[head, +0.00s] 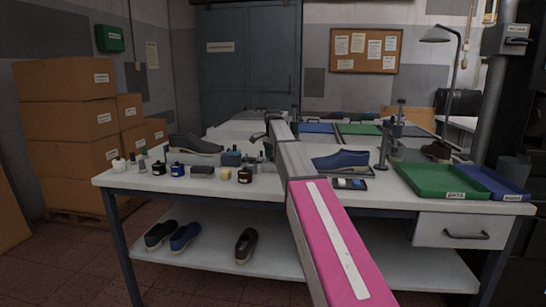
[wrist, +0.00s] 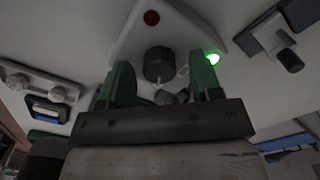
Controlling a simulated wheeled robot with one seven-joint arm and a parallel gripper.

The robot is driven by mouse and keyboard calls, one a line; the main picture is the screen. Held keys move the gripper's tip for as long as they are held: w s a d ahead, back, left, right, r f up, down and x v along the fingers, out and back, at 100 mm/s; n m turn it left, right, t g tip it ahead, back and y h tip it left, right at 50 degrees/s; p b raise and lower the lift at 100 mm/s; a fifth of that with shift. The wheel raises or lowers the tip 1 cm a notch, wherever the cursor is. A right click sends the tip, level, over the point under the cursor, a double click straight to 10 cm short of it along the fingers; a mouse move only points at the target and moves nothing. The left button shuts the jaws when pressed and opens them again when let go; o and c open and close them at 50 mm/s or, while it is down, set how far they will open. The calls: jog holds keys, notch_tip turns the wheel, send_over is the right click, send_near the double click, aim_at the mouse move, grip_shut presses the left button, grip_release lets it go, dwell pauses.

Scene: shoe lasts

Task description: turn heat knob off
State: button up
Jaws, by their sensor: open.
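A dark round knob (wrist: 158,62), which looks like the heat knob, sits on a pale triangular panel (wrist: 185,35) in the wrist view. The panel has a dull red lamp (wrist: 151,18) above the knob and a lit green lamp (wrist: 212,59) to its right. My gripper (wrist: 161,68) is open, with one green finger left of the knob and one right of it in the picture. I cannot tell whether the fingertips reach around the knob or stop short of it. In the head view my arm hides the panel and knob.
In the wrist view, a dark switch box (wrist: 285,54) is at the upper right and a pale fitting (wrist: 42,90) at the left. The head view shows the front bench (head: 225,187) with bottles, a blue shoe (head: 341,160) and a green tray (head: 438,180).

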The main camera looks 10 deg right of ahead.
jog(key=shift+c, duration=0.3)
jog(key=c, duration=0.9)
jog(key=shift+n, duration=0.3)
jog(key=n, duration=0.5)
jog(key=shift+n, duration=0.4)
jog(key=n, duration=0.5)
jog(key=shift+n, duration=0.4)
jog(key=o, duration=1)
jog(key=shift+c, duration=0.2)
